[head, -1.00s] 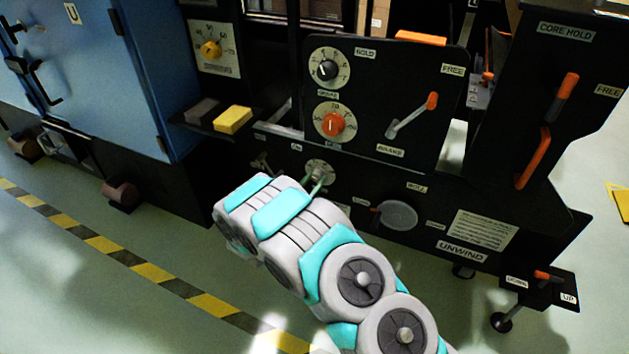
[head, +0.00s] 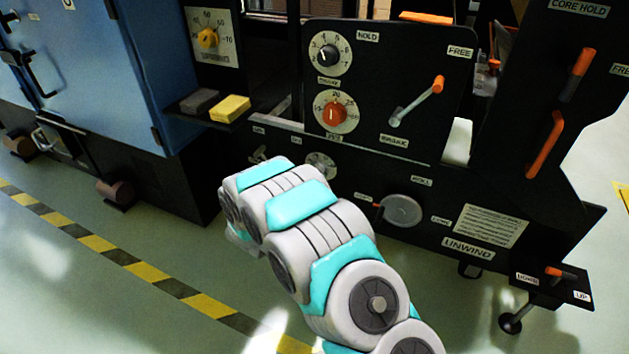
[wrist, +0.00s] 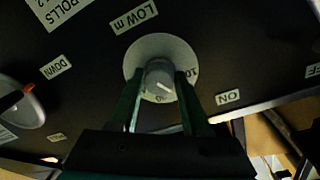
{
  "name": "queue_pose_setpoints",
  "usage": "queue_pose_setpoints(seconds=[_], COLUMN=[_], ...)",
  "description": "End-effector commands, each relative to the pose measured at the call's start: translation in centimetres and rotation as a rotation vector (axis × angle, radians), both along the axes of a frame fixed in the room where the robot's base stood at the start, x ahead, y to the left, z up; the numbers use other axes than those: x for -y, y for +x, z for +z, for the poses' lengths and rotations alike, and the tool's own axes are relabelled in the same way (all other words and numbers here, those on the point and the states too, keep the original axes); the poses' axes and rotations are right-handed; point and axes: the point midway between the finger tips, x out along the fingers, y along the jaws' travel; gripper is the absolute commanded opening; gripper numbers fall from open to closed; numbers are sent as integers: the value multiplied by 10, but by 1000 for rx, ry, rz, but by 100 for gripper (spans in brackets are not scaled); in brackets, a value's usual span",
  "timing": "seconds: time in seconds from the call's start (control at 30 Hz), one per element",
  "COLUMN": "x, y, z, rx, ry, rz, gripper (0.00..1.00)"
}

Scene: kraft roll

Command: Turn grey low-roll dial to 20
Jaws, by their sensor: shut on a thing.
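The grey low-roll dial (wrist: 158,76) is a small round knob on a pale plate (wrist: 150,45) under a "LOW m" label in the wrist view. That view is turned nearly upside down. A white mark on the knob points to the lower right, between a "10" at the right and a partly hidden number at the bottom. My gripper (wrist: 160,88) has its two green fingers on either side of the knob and is shut on it. In the head view the dial plate (head: 321,160) shows just above my arm, which hides the gripper.
Above are a black-knob dial (head: 329,55), a red-knob dial (head: 335,113) and a brake lever (head: 415,100). A grey disc (head: 401,210) is to the right. Yellow (head: 231,108) and grey (head: 200,101) blocks sit on a ledge at left. Open floor lies in front.

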Motion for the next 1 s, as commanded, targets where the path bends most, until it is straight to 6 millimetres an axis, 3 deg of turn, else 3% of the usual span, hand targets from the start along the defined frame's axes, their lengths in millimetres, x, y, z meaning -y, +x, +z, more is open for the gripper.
queue_pose_setpoints(seconds=[0.37, 0.9, 0.93, 1.0], x=[2, 2, 2, 1], y=[0, 0, 0, 0], z=[-1, 0, 0, 0], rx=[55, 63, 63, 63], ry=[156, 177, 177, 177], rz=[-5, -4, -4, -4], gripper=[0, 0, 50, 58])
